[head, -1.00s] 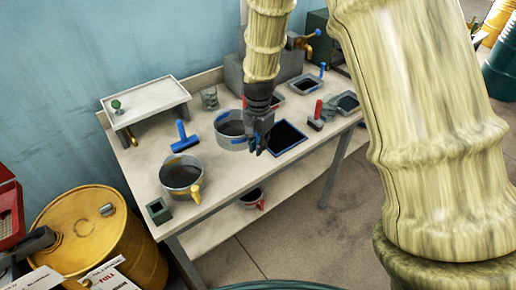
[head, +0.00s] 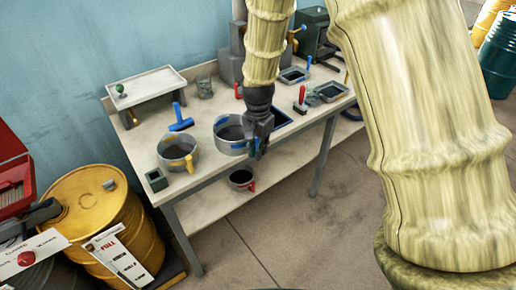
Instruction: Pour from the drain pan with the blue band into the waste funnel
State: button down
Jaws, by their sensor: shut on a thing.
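The drain pan with the blue band (head: 230,148) is a round grey pan with dark liquid inside, in the middle of the head view. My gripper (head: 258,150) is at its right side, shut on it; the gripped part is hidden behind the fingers. The pan looks roughly level, near the bench's front edge; I cannot tell whether it is clear of the top. A similar pan with a yellow handle (head: 178,150) stands to its left. I cannot make out the waste funnel in this view.
The bench (head: 215,178) also holds a blue T-shaped tool (head: 181,122), a glass jar (head: 205,88), a raised tray (head: 150,88) and several small trays. A red-handled pan (head: 241,180) is on the lower shelf. A yellow drum (head: 95,215) stands left; open floor lies at front right.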

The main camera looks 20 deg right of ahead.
jog(key=s+f+n, duration=0.3)
jog(key=f+n, duration=0.2)
jog(key=f, duration=0.1)
jog(key=s+a+f+n, duration=0.1)
jog(key=s+f+n, duration=0.2)
jog(key=f+n, duration=0.2)
jog(key=shift+s+a+f, duration=0.25)
jog(key=shift+f, duration=0.45)
